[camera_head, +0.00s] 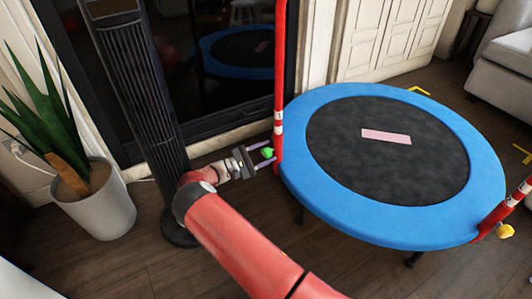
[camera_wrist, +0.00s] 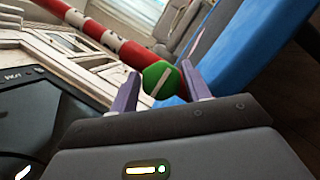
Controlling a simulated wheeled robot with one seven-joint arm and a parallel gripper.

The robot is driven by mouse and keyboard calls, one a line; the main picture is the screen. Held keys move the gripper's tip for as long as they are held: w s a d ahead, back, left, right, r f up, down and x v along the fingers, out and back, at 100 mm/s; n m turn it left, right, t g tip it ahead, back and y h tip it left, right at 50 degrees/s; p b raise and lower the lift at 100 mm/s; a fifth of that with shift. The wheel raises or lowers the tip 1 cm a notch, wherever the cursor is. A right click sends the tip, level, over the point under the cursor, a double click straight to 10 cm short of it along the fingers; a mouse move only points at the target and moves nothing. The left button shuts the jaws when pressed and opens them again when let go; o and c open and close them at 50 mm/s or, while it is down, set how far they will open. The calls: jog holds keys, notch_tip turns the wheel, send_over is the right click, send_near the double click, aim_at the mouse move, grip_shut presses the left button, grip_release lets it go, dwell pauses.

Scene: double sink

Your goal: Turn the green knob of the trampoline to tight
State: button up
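The trampoline (camera_head: 315,170) has a blue rim and a dark mat, and stands on the floor at the right. Its red pole (camera_head: 279,80) rises at its left edge. The green knob (camera_head: 267,153) sits low on that pole. In the wrist view the knob (camera_wrist: 160,80) is round with a pale slanted bar on its face. My gripper (camera_head: 265,154) reaches it from the left. Its two purple fingers (camera_wrist: 158,88) stand apart, one on each side of the knob. The right finger looks very near the knob; I cannot tell whether either touches.
A black tower fan (camera_head: 145,100) stands just left of my arm. A potted plant (camera_head: 100,210) is at the far left. A yellow knob (camera_head: 505,231) is on another red pole at the lower right. A grey sofa (camera_head: 505,70) is at the upper right.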

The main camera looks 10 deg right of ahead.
aim_at(265, 148)
jog(key=shift+o, duration=1)
notch_tip(265, 148, up, 20)
jog(key=p, duration=0.3)
jog(key=shift+p, duration=0.35)
